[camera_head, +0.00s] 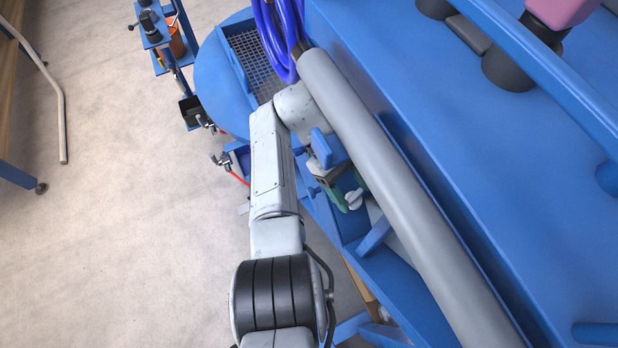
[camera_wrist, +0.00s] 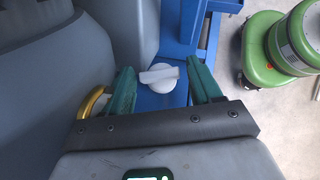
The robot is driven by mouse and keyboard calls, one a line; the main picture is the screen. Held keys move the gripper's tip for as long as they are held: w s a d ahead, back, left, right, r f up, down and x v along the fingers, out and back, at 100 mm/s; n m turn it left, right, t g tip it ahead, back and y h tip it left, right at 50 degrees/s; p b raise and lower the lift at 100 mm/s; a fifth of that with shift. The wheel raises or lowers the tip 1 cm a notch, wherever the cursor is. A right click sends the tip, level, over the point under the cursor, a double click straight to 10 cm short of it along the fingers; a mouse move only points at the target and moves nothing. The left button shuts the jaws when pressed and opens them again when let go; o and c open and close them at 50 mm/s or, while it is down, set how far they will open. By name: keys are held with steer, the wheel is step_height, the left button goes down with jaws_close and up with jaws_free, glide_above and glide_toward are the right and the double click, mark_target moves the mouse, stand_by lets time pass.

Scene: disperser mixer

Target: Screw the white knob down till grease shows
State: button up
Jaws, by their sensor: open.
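The white knob (camera_wrist: 160,78) has a raised grip bar across a round base and sits on a blue part of the machine. It also shows, small, in the head view (camera_head: 354,198), beside my fingers. My gripper (camera_wrist: 160,65) is open, with one teal finger on each side of the knob in the wrist view. Gaps show between the knob and both fingers, so it is not clamped. What lies under the knob is hidden, and I can make out no grease.
A thick grey pipe (camera_head: 400,200) runs diagonally close beside my arm. A brass-coloured ring (camera_wrist: 93,101) is close to the left finger. Blue hoses (camera_head: 280,35) hang at the top, and a blue stand (camera_head: 165,35) is at upper left. Open floor (camera_head: 120,220) lies to the left.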

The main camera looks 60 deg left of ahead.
steer(key=shift+w+n+t, duration=0.1)
steer(key=shift+n+t, duration=0.2)
steer(key=n+t+y+b, duration=0.1)
steer(key=n+t, duration=0.1)
steer(key=n, duration=0.1)
steer(key=shift+d+f, duration=0.1)
steer(key=shift+f, duration=0.05)
steer(key=n+t+y+b, duration=0.1)
steer(key=n, duration=0.1)
steer(key=n+t+y+b, duration=0.1)
steer(key=n+b, duration=0.1)
steer(key=shift+s+d+f+n+t+y, duration=0.1)
steer(key=shift+s+d+n+t+y, duration=0.05)
steer(key=shift+s+n+t+y, duration=0.2)
steer(key=n+y+b, duration=0.1)
steer(key=b, duration=0.2)
steer(key=shift+s+f+n+t, duration=0.1)
steer(key=shift+n+t, duration=0.25)
steer(key=n+y+b, duration=0.1)
steer(key=b, duration=0.2)
steer(key=shift+d, duration=0.1)
steer(key=n+b, duration=0.1)
steer(key=b, duration=0.2)
steer(key=shift+y+b, duration=0.35)
